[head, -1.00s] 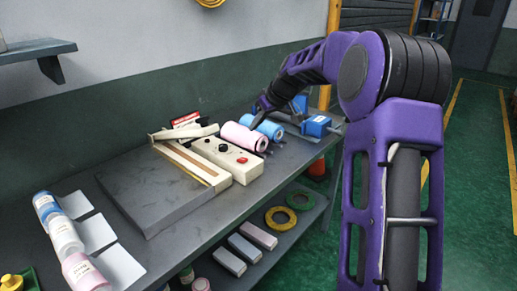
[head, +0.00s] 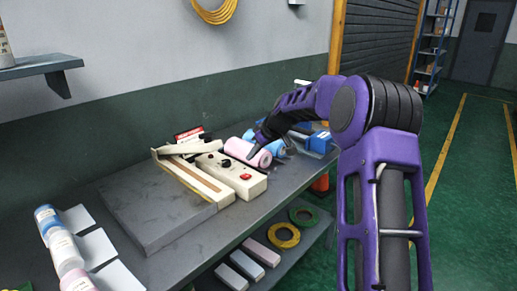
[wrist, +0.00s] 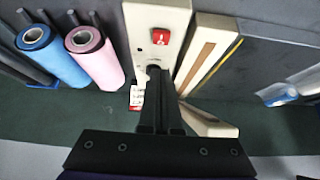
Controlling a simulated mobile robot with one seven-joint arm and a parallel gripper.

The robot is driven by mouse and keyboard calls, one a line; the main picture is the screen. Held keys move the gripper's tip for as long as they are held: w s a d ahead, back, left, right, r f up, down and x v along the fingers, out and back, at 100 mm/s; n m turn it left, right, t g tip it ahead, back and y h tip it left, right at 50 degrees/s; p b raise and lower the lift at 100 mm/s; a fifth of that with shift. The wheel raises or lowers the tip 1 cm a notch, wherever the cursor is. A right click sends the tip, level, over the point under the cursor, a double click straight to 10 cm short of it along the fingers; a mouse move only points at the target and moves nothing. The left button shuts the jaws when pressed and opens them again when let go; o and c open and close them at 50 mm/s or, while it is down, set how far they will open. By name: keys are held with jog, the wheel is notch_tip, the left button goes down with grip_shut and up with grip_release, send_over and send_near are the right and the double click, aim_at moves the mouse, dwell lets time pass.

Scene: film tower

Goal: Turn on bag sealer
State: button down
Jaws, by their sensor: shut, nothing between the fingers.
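The bag sealer (head: 185,170) is a cream device with a raised arm and a sealing strip, standing on the bench. Its cream control box (head: 215,167) has a black knob and a red rocker switch (head: 246,177) at the near end. In the wrist view the red switch (wrist: 160,37) sits just beyond my fingertips, apart from them. My gripper (wrist: 154,70) is shut and empty, above the control box and covering part of it. In the head view my gripper (head: 253,152) is by the box's right side, in front of the rolls.
A pink roll (wrist: 90,55) and a blue roll (wrist: 50,55) lie close beside the control box. A grey plate (head: 150,210) lies in front of the sealer. Blue clamp-like hardware (head: 318,140) stands at the right.

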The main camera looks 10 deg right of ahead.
send_over(249, 176)
jog(key=f, duration=0.4)
jog(key=shift+s+d+f, duration=0.1)
jog(key=shift+s+f, duration=0.2)
jog(key=shift+s+d+f, duration=0.1)
jog(key=shift+f, duration=0.8)
jog(key=shift+f+b, duration=0.1)
jog(key=shift+b, duration=0.2)
jog(key=shift+s+d+f+b, duration=0.15)
jog(key=shift+f+b, duration=0.4)
jog(key=shift+b, duration=0.2)
jog(key=shift+r, duration=0.3)
jog(key=shift+p, duration=0.3)
jog(key=shift+r, duration=0.8)
